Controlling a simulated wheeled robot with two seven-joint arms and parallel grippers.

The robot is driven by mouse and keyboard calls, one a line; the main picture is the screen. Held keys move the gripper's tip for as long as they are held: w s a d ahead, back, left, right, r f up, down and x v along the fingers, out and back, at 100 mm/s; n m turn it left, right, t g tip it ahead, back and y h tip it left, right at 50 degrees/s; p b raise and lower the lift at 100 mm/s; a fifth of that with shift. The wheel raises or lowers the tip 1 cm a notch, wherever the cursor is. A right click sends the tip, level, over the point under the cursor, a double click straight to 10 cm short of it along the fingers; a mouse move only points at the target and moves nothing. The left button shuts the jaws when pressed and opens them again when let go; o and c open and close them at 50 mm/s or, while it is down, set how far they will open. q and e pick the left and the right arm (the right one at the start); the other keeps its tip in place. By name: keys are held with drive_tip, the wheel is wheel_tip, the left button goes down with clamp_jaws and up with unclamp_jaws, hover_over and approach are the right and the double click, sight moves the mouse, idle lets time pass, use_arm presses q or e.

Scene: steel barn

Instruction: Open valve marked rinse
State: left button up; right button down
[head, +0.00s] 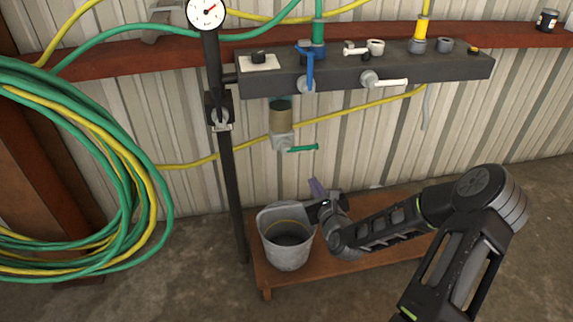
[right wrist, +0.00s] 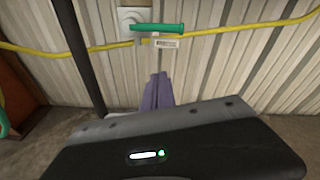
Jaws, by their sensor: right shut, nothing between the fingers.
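A valve with a green lever (head: 303,149) hangs below a clear bowl under the dark manifold (head: 435,72); its lever points right, roughly level. In the right wrist view the green lever (right wrist: 158,28) has a small white tag (right wrist: 165,43) below it, too small to read. A blue lever (head: 310,68) hangs down and a white lever (head: 390,82) points right on the manifold front. I cannot read which valve is marked rinse. My right gripper (head: 316,187) has purple fingers, shut and empty, below the green lever and apart from it; they also show in the right wrist view (right wrist: 158,88).
A grey bucket (head: 272,220) stands on a low wooden platform (head: 372,270), close beside my right gripper. A dark post (head: 230,180) with a gauge (head: 206,12) rises left of it. Coiled hoses (head: 140,190) hang at left. A yellow hose (head: 350,111) runs behind the green-lever valve.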

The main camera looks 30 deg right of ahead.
drive_tip(key=m, duration=0.3)
drive_tip(key=shift+d+r, duration=0.3)
drive_tip(key=shift+r, duration=0.05)
drive_tip(key=shift+w, duration=0.1)
drive_tip(key=b+x, duration=0.2)
drive_tip(key=x, duration=0.8)
drive_tip(key=shift+s+r+p, duration=0.2)
drive_tip(key=shift+r, duration=0.85)
drive_tip(key=shift+s+r+p, duration=0.15)
drive_tip(key=shift+s+r, duration=0.1)
drive_tip(key=shift+r, duration=0.8)
